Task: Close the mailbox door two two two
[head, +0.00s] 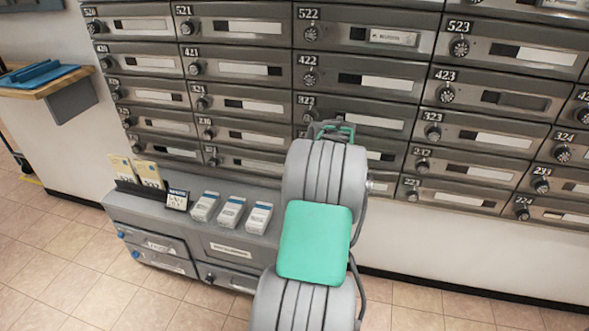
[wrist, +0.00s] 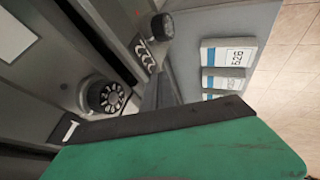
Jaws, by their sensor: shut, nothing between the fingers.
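A mailbox door with a label that reads like 222 (wrist: 144,60) shows in the wrist view, seen close and at a steep slant, with a round black knob (wrist: 162,27) beside it. In the head view the place of door 222, below door 322 (head: 350,112), is mostly hidden behind my arm. I cannot tell how far the door stands open. My gripper (head: 332,130) is shut and empty in front of the mailbox column under 322. Its fingertips are mostly hidden in the head view. A green part of mine with a dark edge fills the bottom of the wrist view.
A numbered dial (wrist: 106,96) is close to my gripper. A grey cabinet (head: 235,248) stands below the mailboxes at left, with white boxes (head: 231,210) and yellow cards (head: 148,174) on top. A wall shelf (head: 40,85) is at far left. Tiled floor is open in front.

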